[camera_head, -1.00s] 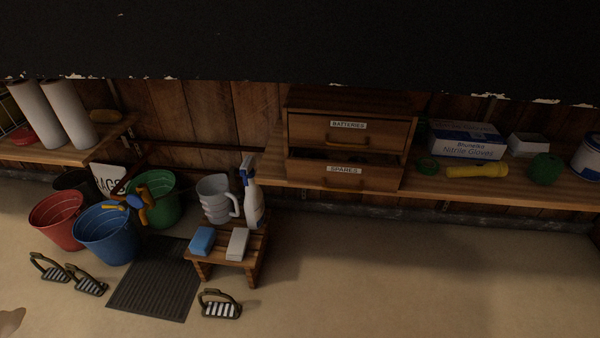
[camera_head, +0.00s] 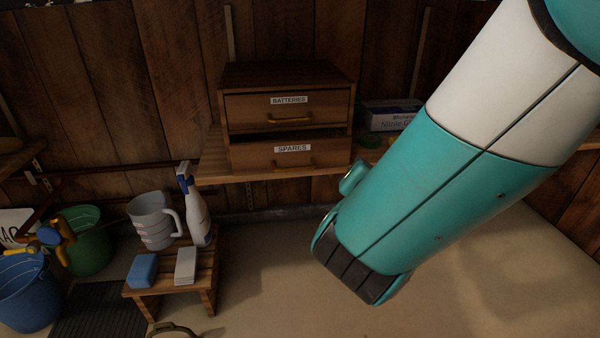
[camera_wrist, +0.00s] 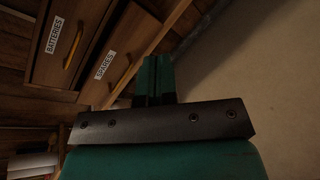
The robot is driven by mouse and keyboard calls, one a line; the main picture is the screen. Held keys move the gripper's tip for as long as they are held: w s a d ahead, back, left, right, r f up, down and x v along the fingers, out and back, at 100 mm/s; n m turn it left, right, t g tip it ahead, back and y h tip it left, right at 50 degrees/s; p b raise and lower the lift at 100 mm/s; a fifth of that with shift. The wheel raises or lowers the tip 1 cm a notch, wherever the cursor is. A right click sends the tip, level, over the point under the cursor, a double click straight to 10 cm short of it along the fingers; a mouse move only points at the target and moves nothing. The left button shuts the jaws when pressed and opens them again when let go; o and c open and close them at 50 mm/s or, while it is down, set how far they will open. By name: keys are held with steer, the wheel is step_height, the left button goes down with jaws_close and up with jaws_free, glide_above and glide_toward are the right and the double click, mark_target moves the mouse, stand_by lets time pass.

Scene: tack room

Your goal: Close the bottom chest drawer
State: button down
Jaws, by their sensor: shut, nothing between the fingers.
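The wooden chest (camera_head: 290,74) stands on the wall shelf with two drawers. The bottom drawer, labelled SPARES (camera_head: 250,157), sticks out a little, with a dark gap above its front. It also shows in the wrist view (camera_wrist: 121,70). The top drawer, labelled BATTERIES (camera_head: 245,112), looks shut. My gripper (camera_wrist: 154,62) is shut and empty in the wrist view. Its fingers appear beside the SPARES front; I cannot tell whether they touch it. In the head view the gripper's fingers are not clearly seen; my teal and white arm crosses the right side.
A glove box (camera_head: 390,115) stands right of the chest, partly behind my arm. Below the shelf, a small wooden stool (camera_head: 205,270) holds a grey jug (camera_head: 150,225), a spray bottle (camera_head: 198,215) and sponges. Buckets stand at left. Floor right of the stool is clear.

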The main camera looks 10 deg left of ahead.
steer(key=s+a+f+n+t+y+b, duration=0.1)
steer(key=s+a+f+n+t+y, duration=0.15)
steer(key=a+n+y, duration=0.5)
steer(key=n+h+p, duration=0.2)
steer(key=n+p, duration=0.1)
steer(key=p, duration=0.5)
glide_toward(300, 144)
steer(key=x, duration=0.6)
steer(key=shift+w+a, duration=0.1)
steer(key=shift+w, duration=0.05)
steer(key=shift+w+a, duration=0.2)
steer(key=shift+w, duration=0.35)
